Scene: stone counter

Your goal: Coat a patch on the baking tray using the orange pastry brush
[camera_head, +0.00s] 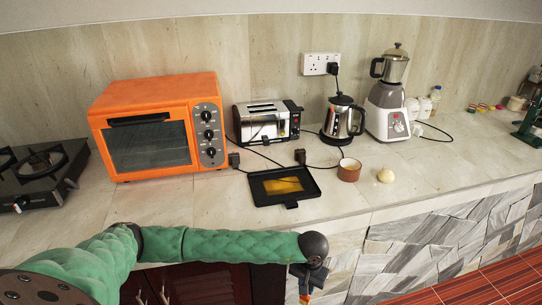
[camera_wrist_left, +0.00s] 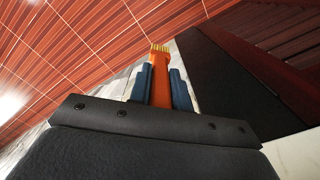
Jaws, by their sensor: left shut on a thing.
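The black baking tray (camera_head: 262,195) lies flat on the counter, with a yellow-orange patch (camera_head: 283,185) in its middle. My left gripper (camera_head: 305,284) is in front of the counter edge, below and apart from the tray. It is shut on the orange pastry brush (camera_head: 304,299), only a small part of which shows in the head view. In the left wrist view the brush (camera_wrist_left: 161,82) stands between the two blue fingers of my left gripper (camera_wrist_left: 161,88), with its pale yellow bristles at the far end. My right gripper is not in view.
A brown cup (camera_head: 349,171) and a pale round ball (camera_head: 386,175) stand right of the tray. Behind are an orange oven (camera_head: 150,135), a toaster (camera_head: 265,124), a kettle (camera_head: 342,120) and a blender (camera_head: 388,105). Cords lie behind the tray. Bare counter lies left of it.

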